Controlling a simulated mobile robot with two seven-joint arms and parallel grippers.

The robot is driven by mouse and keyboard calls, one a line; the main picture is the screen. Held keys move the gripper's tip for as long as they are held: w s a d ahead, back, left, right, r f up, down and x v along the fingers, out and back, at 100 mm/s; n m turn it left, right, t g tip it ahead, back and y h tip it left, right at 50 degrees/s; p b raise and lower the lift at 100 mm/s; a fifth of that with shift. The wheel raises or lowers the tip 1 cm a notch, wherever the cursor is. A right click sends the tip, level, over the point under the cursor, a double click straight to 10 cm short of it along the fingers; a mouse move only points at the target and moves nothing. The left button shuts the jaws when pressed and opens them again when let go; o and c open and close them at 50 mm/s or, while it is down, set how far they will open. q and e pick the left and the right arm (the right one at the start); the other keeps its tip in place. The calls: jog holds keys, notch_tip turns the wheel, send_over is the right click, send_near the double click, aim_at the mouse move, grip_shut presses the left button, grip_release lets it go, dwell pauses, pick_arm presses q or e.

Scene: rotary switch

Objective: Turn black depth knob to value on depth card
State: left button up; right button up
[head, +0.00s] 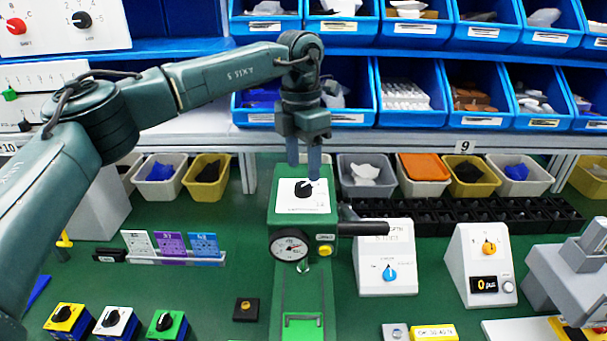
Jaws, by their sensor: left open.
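A black knob (304,188) sits on a white plate (304,207) on top of a green machine with a round gauge (290,246). Its pointer leans toward the upper right; the scale is too small to read. My left gripper (304,172) is open, pointing down just above and behind the knob. Three cards stand in a rack at the left: a white card (139,243), a purple card (172,246) and a blue card (205,246). Their values are not clearly readable. My right gripper is out of view.
Black-knobbed yellow (70,320), white (115,325) and green (166,327) boxes stand at front left. A white box with a blue knob (389,274) and one with an orange knob (489,247) stand right. Blue bins (410,92) fill the shelf behind.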

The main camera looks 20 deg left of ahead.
aim_at(304, 185)
pick_arm(q)
jog(key=shift+d+f+p, duration=0.1)
jog(key=shift+f+p, duration=0.2)
jog(key=shift+f, duration=1.85)
jog(key=c, duration=1)
